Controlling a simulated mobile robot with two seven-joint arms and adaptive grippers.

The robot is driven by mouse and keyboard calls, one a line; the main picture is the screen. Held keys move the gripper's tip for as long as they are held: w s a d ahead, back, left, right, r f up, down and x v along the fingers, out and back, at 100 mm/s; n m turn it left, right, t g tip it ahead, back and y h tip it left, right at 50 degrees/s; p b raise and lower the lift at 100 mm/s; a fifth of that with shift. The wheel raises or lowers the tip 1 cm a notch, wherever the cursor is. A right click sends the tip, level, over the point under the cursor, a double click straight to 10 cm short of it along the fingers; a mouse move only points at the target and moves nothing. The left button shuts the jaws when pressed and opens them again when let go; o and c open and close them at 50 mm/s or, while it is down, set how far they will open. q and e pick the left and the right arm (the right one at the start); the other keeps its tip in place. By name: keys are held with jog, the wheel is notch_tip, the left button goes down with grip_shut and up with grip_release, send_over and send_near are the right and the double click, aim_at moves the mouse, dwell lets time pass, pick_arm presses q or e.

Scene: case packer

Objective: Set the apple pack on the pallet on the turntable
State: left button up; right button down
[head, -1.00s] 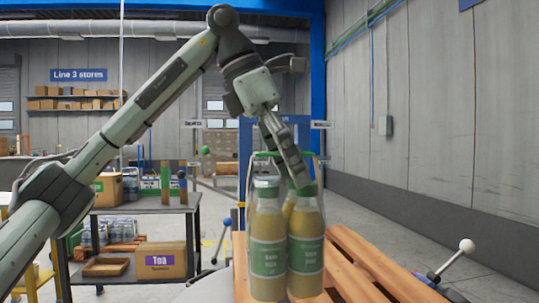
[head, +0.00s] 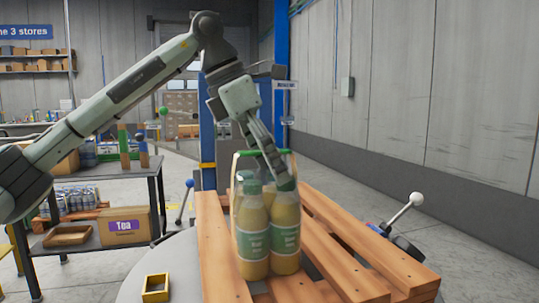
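The apple pack (head: 268,233) is a cluster of bottles with yellowish juice, green labels and green caps. It is upright over the near part of the wooden pallet (head: 352,262), between its slats in the picture; I cannot tell whether its base touches the wood. The pallet lies on the grey round turntable (head: 185,262). My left gripper (head: 279,174) reaches down from above to the top of the pack and appears shut on it; the fingertips are partly hidden among the caps. My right gripper is not in view.
A small yellow frame (head: 155,288) lies on the turntable left of the pallet. A lever with a white knob (head: 416,199) stands at the right, one with a blue knob (head: 189,183) behind left. A dark cart (head: 160,195) holds a Tea box (head: 124,226).

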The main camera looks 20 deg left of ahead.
pick_arm(q)
jog(key=o, duration=1.8)
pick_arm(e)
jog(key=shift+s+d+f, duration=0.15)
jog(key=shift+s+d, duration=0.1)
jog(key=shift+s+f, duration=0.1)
pick_arm(q)
jog(key=v, duration=1.1)
jog(key=shift+p, duration=0.35)
jog(key=shift+s+a+r, duration=0.15)
jog(key=shift+r, duration=0.35)
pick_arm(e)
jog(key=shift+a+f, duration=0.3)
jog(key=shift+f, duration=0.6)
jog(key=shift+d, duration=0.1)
